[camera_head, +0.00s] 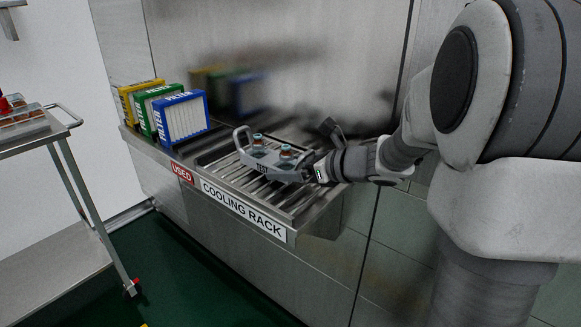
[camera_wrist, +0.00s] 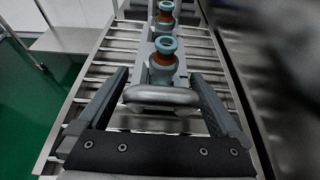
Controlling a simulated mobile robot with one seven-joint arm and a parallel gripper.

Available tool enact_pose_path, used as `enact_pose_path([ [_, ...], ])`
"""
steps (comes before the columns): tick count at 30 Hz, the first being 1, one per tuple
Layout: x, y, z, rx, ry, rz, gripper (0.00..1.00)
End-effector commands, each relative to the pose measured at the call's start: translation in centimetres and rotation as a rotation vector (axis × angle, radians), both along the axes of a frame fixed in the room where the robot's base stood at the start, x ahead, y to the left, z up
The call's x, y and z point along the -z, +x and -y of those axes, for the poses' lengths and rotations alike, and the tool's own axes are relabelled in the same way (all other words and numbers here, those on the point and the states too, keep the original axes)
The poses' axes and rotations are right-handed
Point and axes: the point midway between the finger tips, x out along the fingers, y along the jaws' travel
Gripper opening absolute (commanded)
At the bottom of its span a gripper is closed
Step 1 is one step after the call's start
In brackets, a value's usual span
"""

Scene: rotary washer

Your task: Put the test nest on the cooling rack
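The test nest (camera_head: 262,163) is a grey carrier with raised loop handles and a few blue-topped orange pieces. It lies on the slats of the cooling rack (camera_head: 290,231), towards the back wall. My gripper (camera_head: 310,167) is at the nest's right end, low over the rack. In the wrist view the nest's near handle (camera_wrist: 162,97) lies between the two fingers of my gripper (camera_wrist: 159,73). The fingers stand wide apart, one beside each end of the handle, with no clear grip. The rack's slats (camera_wrist: 95,72) show on both sides of the nest.
Yellow, green and blue slotted boxes (camera_head: 183,118) stand left of the rack, behind the red USED label (camera_head: 182,173). The steel back wall (camera_head: 330,70) is close behind the nest. A steel trolley (camera_head: 75,165) stands at the left, with open green floor between.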

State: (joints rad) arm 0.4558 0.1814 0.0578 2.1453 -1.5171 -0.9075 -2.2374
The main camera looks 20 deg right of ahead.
Motion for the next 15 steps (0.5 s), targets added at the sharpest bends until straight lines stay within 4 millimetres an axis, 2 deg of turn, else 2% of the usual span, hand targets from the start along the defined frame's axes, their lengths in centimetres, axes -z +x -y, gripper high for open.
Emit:
enact_pose_path([
  [7, -0.5, -0.2, 0.2, 0.001, 0.000, 0.000, 1.00],
  [15, -2.8, -4.4, 3.3, 0.005, -0.001, 0.001, 1.00],
])
